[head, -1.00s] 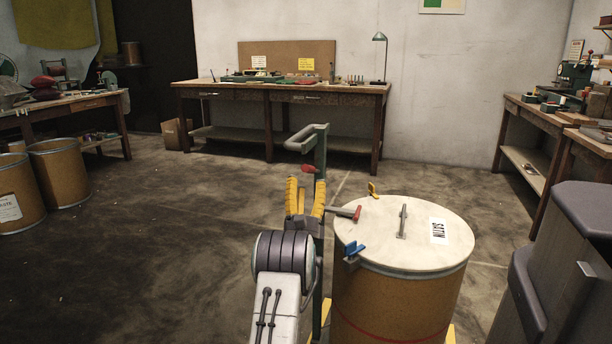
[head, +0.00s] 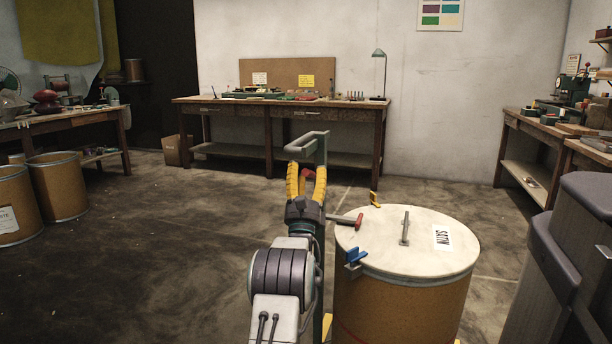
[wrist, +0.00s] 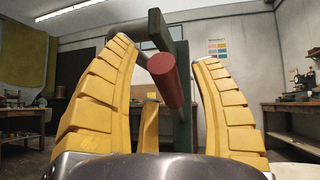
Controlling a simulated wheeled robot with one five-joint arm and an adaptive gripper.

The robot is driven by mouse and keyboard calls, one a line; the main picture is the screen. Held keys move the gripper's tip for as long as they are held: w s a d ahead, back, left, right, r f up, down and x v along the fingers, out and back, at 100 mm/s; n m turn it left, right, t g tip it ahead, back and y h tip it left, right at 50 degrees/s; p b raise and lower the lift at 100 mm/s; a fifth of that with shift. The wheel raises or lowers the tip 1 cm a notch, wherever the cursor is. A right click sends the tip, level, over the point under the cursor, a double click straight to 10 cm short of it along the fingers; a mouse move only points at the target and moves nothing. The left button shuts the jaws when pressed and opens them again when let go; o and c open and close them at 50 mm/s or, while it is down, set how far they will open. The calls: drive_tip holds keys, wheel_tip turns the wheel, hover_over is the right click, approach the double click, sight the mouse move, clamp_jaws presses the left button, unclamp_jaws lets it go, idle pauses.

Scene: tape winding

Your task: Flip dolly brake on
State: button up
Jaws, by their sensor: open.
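The dolly's upright green post (head: 320,200) stands left of the drum, with a looped handle (head: 308,146) on top. A red grip (head: 308,174) on the post shows between the yellow fingers of my gripper (head: 306,172). In the wrist view, the red grip (wrist: 166,80) is a tilted cylinder between the open fingers (wrist: 165,90), in front of the green post (wrist: 182,110). I cannot tell whether a finger touches it. A second lever with a red end (head: 359,221) sticks out right of the post. Which part is the brake is unclear. The dolly base is mostly hidden.
Two open drums (head: 58,190) stand at left. Benches line the walls.

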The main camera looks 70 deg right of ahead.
clamp_jaws()
idle(0.4)
drive_tip(key=shift+w, duration=0.1)
